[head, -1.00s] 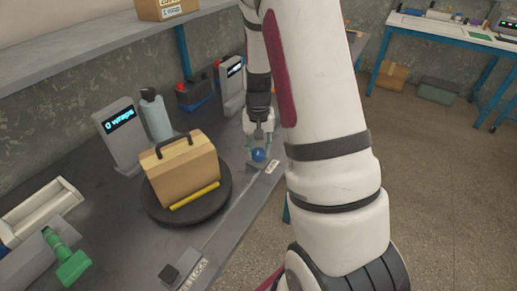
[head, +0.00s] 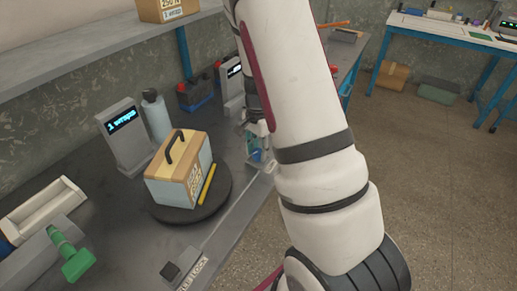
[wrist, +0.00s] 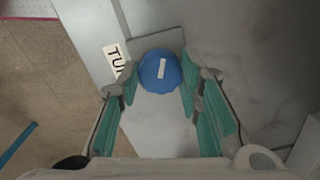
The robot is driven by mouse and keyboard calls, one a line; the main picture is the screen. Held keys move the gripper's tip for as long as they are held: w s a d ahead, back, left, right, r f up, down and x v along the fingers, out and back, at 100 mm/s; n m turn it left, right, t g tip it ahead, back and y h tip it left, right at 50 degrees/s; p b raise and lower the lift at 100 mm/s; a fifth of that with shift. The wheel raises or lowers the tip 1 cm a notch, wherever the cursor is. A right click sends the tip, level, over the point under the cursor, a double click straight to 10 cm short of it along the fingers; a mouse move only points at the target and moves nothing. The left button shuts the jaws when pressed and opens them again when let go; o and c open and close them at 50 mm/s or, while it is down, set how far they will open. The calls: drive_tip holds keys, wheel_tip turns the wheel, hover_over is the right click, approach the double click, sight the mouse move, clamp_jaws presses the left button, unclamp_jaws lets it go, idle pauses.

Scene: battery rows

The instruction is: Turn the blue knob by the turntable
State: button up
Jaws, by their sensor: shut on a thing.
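The blue knob (wrist: 160,70) with a white mark on top sits on a grey plate by a label starting "TU" in the wrist view. My gripper (wrist: 158,82) is shut on it, with a teal-padded finger on each side. In the head view the knob (head: 257,155) shows partly behind the fingers of my gripper (head: 259,150), near the table's front edge. The round dark turntable (head: 219,202) stands left of it and carries a box (head: 163,193) with a dark handle, a tan top and pale wrapped sides. A yellow bar (head: 207,184) lies beside the box.
A display (head: 124,122) reading "1 wraps" and a grey bottle (head: 156,115) stand behind the turntable. A green-handled tool (head: 77,262) and a pale tray (head: 42,210) are at left. A block with a lock label (head: 183,268) is at the front.

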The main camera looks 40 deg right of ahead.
sight(258, 151)
drive_tip(key=shift+m, duration=0.4)
drive_tip(key=o, duration=1.2)
drive_tip(key=shift+c, duration=0.2)
wheel_tip(258, 151, up, 12)
